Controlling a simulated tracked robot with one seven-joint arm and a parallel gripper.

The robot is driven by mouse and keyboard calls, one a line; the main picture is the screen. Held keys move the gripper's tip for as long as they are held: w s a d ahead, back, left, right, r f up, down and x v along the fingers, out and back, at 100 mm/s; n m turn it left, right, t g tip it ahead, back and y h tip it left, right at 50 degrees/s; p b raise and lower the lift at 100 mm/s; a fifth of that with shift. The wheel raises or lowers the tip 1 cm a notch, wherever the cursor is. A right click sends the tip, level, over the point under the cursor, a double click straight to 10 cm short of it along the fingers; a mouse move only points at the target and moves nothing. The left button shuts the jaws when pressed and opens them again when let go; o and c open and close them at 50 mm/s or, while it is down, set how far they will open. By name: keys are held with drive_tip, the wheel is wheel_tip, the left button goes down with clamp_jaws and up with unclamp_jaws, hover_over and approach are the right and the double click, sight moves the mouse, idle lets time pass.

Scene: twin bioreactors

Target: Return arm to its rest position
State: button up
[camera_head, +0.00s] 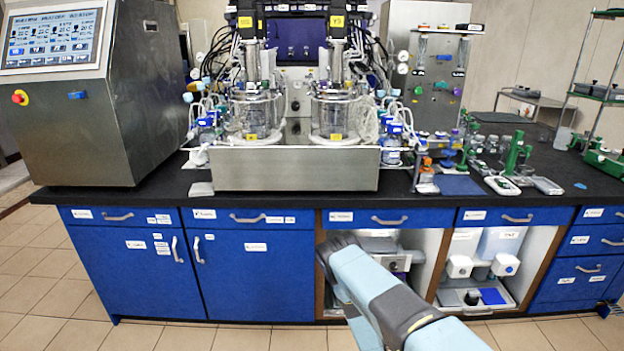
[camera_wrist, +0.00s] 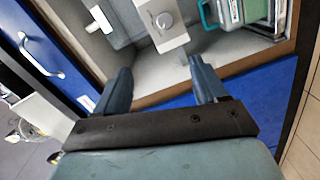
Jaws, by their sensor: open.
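My arm (camera_head: 375,290) reaches from the bottom right of the head view toward the open lower cabinet (camera_head: 320,262) under the bench. A white device with a round knob (camera_wrist: 165,20) stands inside, ahead of the fingers. I cannot tell whether the fingers touch anything.
The black bench top (camera_head: 420,200) overhangs blue drawers (camera_head: 390,218) and doors. Twin glass vessels (camera_head: 252,115) stand on it behind a steel tray (camera_head: 295,170). A second open cabinet (camera_head: 490,265) holds white devices. The tiled floor (camera_head: 180,335) at front left is clear.

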drive_tip(key=w+r+m+g+h, duration=0.1)
drive_tip(key=w+r+m, duration=0.1)
drive_tip(key=w+r, duration=0.35)
drive_tip(key=w+a+r+m+g, duration=0.1)
drive_tip(key=w+r+m, duration=0.15)
drive_tip(key=r, duration=0.65)
drive_tip(key=w+r+m+g+h, duration=0.1)
drive_tip(key=w+r+m, duration=0.1)
drive_tip(key=w+r, duration=0.45)
drive_tip(key=s+r+m+g+y, duration=0.1)
drive_tip(key=s+r+m+g, duration=0.15)
drive_tip(key=r, duration=1.15)
drive_tip(key=s+r+m+g+y, duration=0.1)
drive_tip(key=s+r+m, duration=0.15)
drive_tip(key=r, duration=1.15)
drive_tip(key=s+r+m+g+y, duration=0.1)
drive_tip(key=s+r+g+y, duration=0.15)
drive_tip(key=s+r, duration=1.75)
drive_tip(key=s+d+r+m+g, duration=0.1)
drive_tip(key=s+r, duration=0.1)
drive_tip(key=s, duration=1.2)
drive_tip(key=s+d+r+m+g+h, duration=0.1)
drive_tip(key=s+g, duration=0.1)
drive_tip(key=s, duration=1.1)
drive_tip(key=shift+s+r, duration=0.35)
drive_tip(key=shift+s, duration=0.05)
drive_tip(key=shift+h, duration=0.25)
